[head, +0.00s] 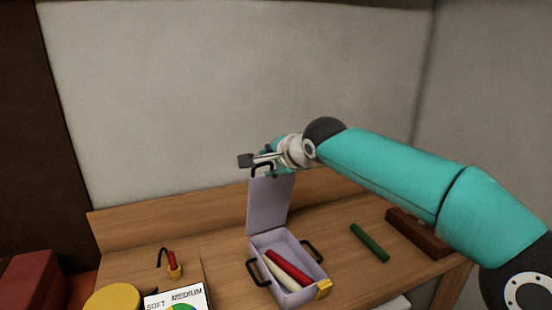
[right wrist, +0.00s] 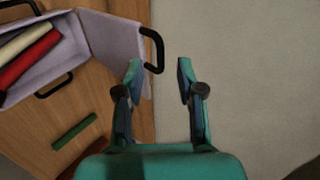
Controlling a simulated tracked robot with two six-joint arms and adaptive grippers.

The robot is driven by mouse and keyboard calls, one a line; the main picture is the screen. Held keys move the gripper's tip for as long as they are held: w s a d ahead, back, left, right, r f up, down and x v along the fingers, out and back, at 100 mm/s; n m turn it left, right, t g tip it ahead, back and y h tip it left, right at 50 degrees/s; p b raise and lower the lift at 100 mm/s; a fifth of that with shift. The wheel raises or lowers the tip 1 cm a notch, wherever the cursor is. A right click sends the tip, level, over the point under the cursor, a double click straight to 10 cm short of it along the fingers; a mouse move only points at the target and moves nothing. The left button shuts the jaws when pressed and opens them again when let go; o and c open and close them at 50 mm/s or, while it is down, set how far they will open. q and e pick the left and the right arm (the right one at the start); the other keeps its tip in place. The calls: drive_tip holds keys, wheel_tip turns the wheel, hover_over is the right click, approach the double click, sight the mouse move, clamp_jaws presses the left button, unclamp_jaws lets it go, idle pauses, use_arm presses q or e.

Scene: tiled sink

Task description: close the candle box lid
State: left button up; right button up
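The candle box (head: 304,292) is lavender with black side handles and a yellow latch at its front, and it stands on the wooden table. Its lid (head: 268,204) stands upright, open, at the back. A red candle (head: 287,267) and a cream candle (head: 281,273) lie inside; they also show in the right wrist view. My right gripper (head: 258,166) is at the lid's top edge. I cannot tell whether a finger touches the handle. My left gripper is not in view.
A green candle (head: 369,243) lies right of the box, near a brown wooden block (head: 418,234). A wall rises behind.

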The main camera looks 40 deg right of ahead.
sight(264, 165)
drive_tip(key=shift+b+x, duration=0.3)
drive_tip(key=shift+x, duration=2.4)
drive_tip(key=shift+d, duration=0.1)
clamp_jaws()
drive_tip(key=shift+f, duration=0.1)
